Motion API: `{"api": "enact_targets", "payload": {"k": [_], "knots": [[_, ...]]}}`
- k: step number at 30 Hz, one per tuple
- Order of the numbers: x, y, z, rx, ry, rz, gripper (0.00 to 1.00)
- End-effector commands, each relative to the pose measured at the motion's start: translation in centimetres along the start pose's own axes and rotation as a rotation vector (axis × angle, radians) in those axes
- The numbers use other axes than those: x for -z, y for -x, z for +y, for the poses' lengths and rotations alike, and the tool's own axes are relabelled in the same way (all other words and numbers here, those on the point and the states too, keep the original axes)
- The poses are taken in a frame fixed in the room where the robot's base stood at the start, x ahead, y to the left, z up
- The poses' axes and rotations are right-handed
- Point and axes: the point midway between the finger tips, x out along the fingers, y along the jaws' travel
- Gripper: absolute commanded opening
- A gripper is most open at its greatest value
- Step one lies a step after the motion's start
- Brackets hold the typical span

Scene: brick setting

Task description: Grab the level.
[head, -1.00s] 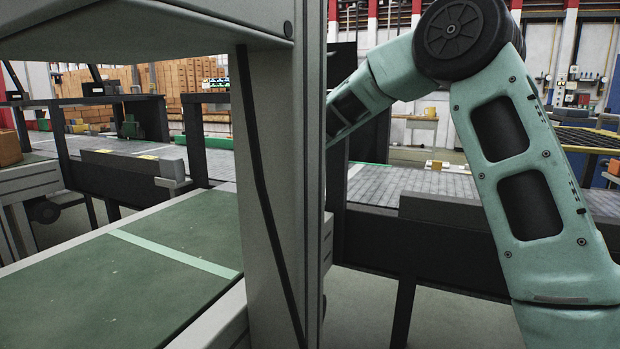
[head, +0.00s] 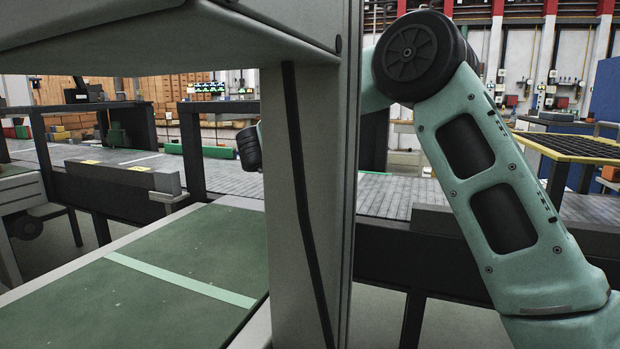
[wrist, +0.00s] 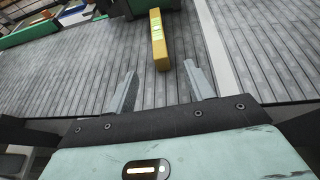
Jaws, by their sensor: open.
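A yellow bar that looks like the level (wrist: 158,42) lies on the grey slatted conveyor in the wrist view, just beyond my fingertips. It shows pale green and white marks on its face and points away from me, nearly upright in the picture. My gripper (wrist: 161,78) is open and empty, its two fingers spread either side of the line to the bar's near end. The bar is not between the fingers. In the head view a grey post hides my gripper, and I cannot make out the bar there.
The grey post (head: 308,200) stands close in front, beside a green-topped bench (head: 150,290). A green strip (wrist: 28,34) lies at far left.

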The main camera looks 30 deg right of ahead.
Motion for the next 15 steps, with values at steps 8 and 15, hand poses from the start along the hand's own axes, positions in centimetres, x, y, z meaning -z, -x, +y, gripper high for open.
{"api": "enact_targets", "payload": {"k": [8,15], "knots": [[0.1,-6.1,0.0,0.0,0.002,0.001,0.53],[0.1,-9.4,0.1,-0.002,0.004,0.0,0.53]]}}
